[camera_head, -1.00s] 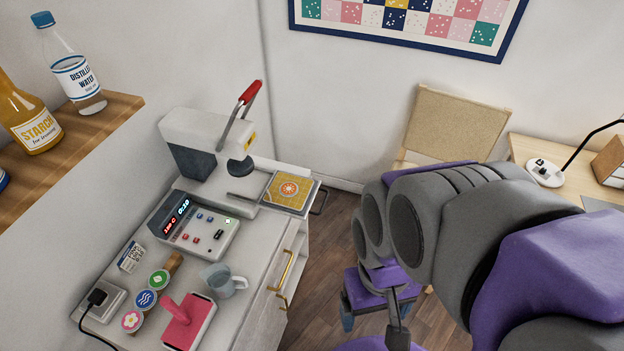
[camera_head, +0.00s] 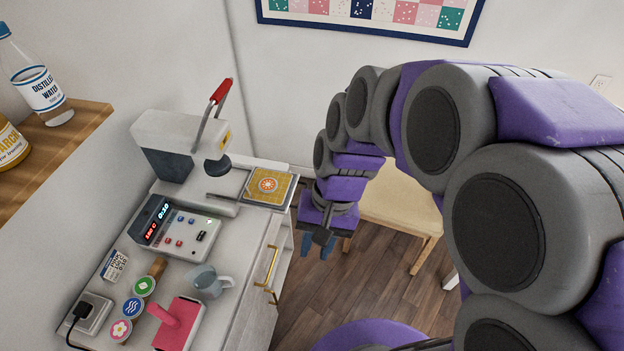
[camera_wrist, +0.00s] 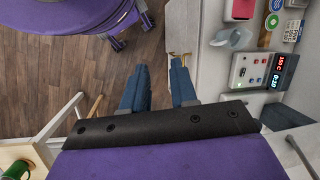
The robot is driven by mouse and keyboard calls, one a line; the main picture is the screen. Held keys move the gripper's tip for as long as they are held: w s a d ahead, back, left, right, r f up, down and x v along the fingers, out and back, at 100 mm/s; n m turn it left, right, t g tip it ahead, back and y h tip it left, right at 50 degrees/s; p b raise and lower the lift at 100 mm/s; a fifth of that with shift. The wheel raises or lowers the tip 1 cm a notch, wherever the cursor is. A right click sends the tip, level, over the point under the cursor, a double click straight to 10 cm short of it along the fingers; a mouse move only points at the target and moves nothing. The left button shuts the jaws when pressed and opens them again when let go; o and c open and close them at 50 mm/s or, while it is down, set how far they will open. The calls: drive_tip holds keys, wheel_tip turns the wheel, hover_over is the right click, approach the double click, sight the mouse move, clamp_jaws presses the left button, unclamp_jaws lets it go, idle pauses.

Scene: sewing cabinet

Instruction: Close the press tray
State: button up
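The press (camera_head: 185,150) is a white machine with a red-tipped lever, standing at the back of the white cabinet. Its tray (camera_head: 291,193) is out to the right of the press head and bears a yellow patch with an orange slice design (camera_head: 268,185). The tray's handle is not clearly visible in the head view. My gripper (camera_head: 318,253) hangs to the right of the cabinet, lower in the picture than the tray and apart from it. It points down. In the wrist view its two blue fingers (camera_wrist: 158,68) are spread with nothing between them.
A control box (camera_head: 190,228), a grey pitcher (camera_head: 207,281), a pink stamp-like tool (camera_head: 178,325) and several round badges stand on the cabinet. A gold handle (camera_head: 271,270) sticks out from its front. A wooden chair (camera_head: 400,212) stands behind my arm. The floor (camera_head: 350,275) below my gripper is clear.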

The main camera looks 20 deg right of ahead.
drive_tip(key=w+m+y, duration=0.1)
drive_tip(key=w, duration=0.2)
drive_tip(key=w+f+m+y, duration=0.1)
drive_tip(key=w+m, duration=0.1)
drive_tip(key=w, duration=0.2)
drive_tip(key=w+f+m+p, duration=0.1)
drive_tip(key=w, duration=0.2)
drive_tip(key=shift+w+d+m+t+y, duration=0.3)
drive_tip(key=shift+w+t+y, duration=0.05)
drive_tip(key=shift+t+y, duration=0.05)
clamp_jaws()
drive_tip(key=w+d+f+m+t+y+p, duration=0.1)
drive_tip(key=w+d+f+m+t, duration=0.1)
drive_tip(key=w+d+f+m, duration=0.4)
drive_tip(key=w+d+f+m+t+y+p, duration=0.15)
drive_tip(key=w+d+f+m, duration=0.25)
drive_tip(key=w, duration=0.5)
drive_tip(key=w+d+f+m+t, duration=0.25)
drive_tip(key=d+f+m, duration=0.25)
drive_tip(key=d+f, duration=0.4)
drive_tip(key=w+a+r+b+x, duration=0.1)
drive_tip(key=b+x, duration=0.1)
drive_tip(key=x, duration=1)
drive_tip(key=shift+b, duration=0.3)
